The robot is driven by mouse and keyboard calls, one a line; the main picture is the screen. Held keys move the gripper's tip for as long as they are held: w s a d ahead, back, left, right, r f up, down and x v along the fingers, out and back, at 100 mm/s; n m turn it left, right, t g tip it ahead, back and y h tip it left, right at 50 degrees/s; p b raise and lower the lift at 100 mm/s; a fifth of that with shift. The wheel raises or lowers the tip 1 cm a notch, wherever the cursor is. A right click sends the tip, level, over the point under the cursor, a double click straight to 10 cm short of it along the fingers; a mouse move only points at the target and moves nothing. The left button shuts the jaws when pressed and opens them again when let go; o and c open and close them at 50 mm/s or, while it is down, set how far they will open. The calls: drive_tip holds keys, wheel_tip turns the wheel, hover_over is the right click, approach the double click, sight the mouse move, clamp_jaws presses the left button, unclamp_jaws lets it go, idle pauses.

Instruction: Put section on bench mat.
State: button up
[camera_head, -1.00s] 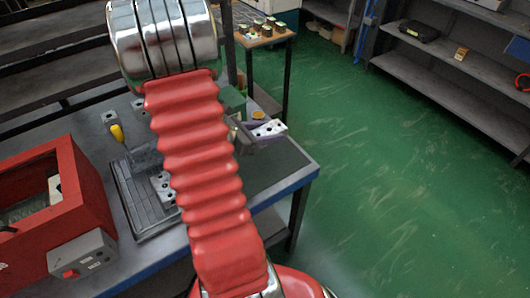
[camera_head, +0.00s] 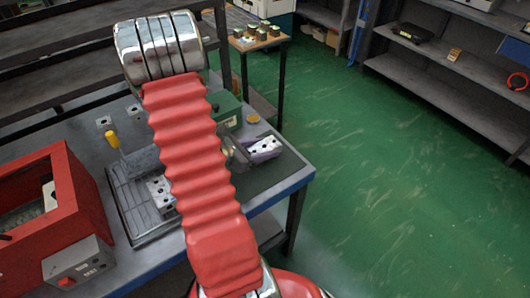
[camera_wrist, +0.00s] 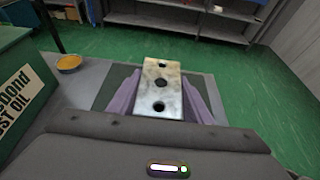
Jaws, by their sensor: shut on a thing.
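A pale metal section (camera_head: 265,145) with dark holes is held over the right end of the bench; it also shows in the wrist view (camera_wrist: 160,88). My gripper (camera_head: 252,153) is shut on it, with purple fingers along its two sides in the wrist view (camera_wrist: 160,98). The dark bench mat (camera_head: 268,178) lies on the bench top under and around the section, partly hidden by it in the wrist view (camera_wrist: 108,88). I cannot tell whether the section touches the mat.
A green box (camera_head: 226,112) and a small yellow dish (camera_head: 253,119) stand behind the section. A red open box (camera_head: 50,205) is at the far left.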

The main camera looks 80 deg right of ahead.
drive_tip(key=shift+f, duration=1.35)
drive_tip(key=o, duration=1.4)
drive_tip(key=shift+f, duration=0.1)
drive_tip(key=shift+o, duration=0.2)
drive_tip(key=v, duration=1.2)
drive_tip(key=shift+w, duration=0.1)
drive_tip(key=w+a+r+m+t+y, duration=0.3)
drive_tip(key=a+r, duration=0.4)
drive_tip(key=a, duration=0.6)
drive_tip(key=w+a+r+m+t+y, duration=0.3)
drive_tip(key=w+a+r+t, duration=0.2)
drive_tip(key=a, duration=0.9)
drive_tip(key=w+a+r+m+t+y, duration=0.3)
drive_tip(key=a+r+t, duration=0.3)
drive_tip(key=a, duration=0.7)
wheel_tip(320, 180, up, 3)
drive_tip(key=shift+w+a+f+m+y, duration=0.15)
drive_tip(key=shift+w+m+y, duration=0.25)
drive_tip(key=shift+w+y, duration=0.35)
